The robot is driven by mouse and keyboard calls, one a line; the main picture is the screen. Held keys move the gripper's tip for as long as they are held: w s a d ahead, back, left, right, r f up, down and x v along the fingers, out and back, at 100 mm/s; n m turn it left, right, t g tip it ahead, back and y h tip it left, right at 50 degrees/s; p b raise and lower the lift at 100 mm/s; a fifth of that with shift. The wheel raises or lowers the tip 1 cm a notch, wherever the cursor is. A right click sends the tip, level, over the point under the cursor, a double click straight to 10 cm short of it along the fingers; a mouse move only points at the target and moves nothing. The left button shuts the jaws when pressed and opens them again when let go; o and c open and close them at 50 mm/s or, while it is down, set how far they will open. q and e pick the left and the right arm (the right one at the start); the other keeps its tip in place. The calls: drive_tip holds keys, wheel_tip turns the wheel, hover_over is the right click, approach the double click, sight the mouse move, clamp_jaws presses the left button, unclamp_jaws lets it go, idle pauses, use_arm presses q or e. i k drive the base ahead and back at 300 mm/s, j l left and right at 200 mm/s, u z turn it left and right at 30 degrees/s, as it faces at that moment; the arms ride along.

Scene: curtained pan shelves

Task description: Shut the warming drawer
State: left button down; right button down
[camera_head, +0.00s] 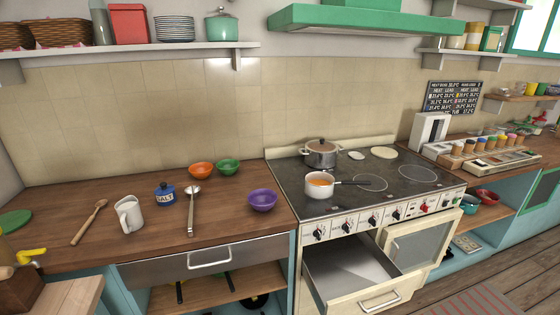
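The cream stove (368,222) stands right of the wooden counter. Below its knobs, on the left, a drawer (392,290) is pulled well out, and its grey metal inside shows empty. Its cream front has a metal handle (380,301) and faces the lower right. This looks like the warming drawer. Neither of my grippers is in view.
A windowed oven door (420,245) is beside the drawer on the right. A pan with orange contents (319,186) and a lidded pot (320,153) stand on the stove. A counter drawer (206,258) is at left. Floor (500,275) shows free at lower right.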

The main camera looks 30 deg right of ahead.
sight(348, 275)
drive_tip(key=z, duration=2)
